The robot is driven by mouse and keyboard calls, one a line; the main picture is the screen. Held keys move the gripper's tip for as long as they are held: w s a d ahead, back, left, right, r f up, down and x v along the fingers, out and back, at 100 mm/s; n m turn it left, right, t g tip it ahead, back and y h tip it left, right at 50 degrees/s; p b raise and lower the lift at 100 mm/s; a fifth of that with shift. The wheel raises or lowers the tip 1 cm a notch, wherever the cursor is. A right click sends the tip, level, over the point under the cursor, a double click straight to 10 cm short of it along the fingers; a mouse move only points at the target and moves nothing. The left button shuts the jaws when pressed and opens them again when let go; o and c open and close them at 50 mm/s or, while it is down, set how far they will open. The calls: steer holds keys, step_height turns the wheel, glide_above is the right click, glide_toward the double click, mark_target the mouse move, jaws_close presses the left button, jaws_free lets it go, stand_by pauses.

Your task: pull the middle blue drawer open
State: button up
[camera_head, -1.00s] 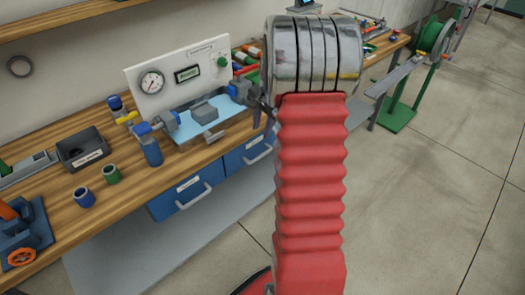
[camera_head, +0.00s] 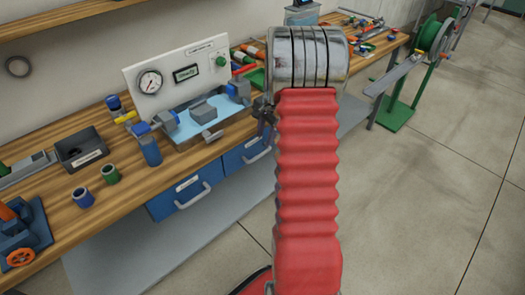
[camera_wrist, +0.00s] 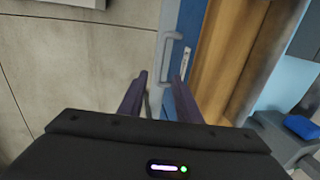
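Two blue drawer fronts show under the bench in the head view: a left one (camera_head: 163,206) and one to its right (camera_head: 232,162), partly hidden by my arm. I take the right one as the middle drawer; any further drawer is hidden. Both look shut. My gripper (camera_head: 266,112) is small and dark there, close to the bench's front edge above that drawer. In the wrist view my gripper (camera_wrist: 159,78) is open and empty. A grey bar handle (camera_wrist: 165,55) on a blue drawer front (camera_wrist: 189,25) lies ahead between the fingertips; contact cannot be told.
The wooden bench top (camera_head: 60,220) overhangs the drawers. A gauge panel (camera_head: 178,75) and a blue tray with fittings (camera_head: 187,125) stand near my gripper. A grey lower shelf (camera_head: 120,255) lies beneath. The floor (camera_head: 430,200) at right is clear.

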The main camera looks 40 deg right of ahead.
mark_target(261, 154)
steer(key=f, duration=0.3)
steer(key=w+f, duration=0.1)
steer(key=f, duration=0.2)
steer(key=w+f, duration=0.1)
steer(key=f, duration=0.3)
steer(key=shift+c, duration=0.2)
jaws_close()
stand_by(0.3)
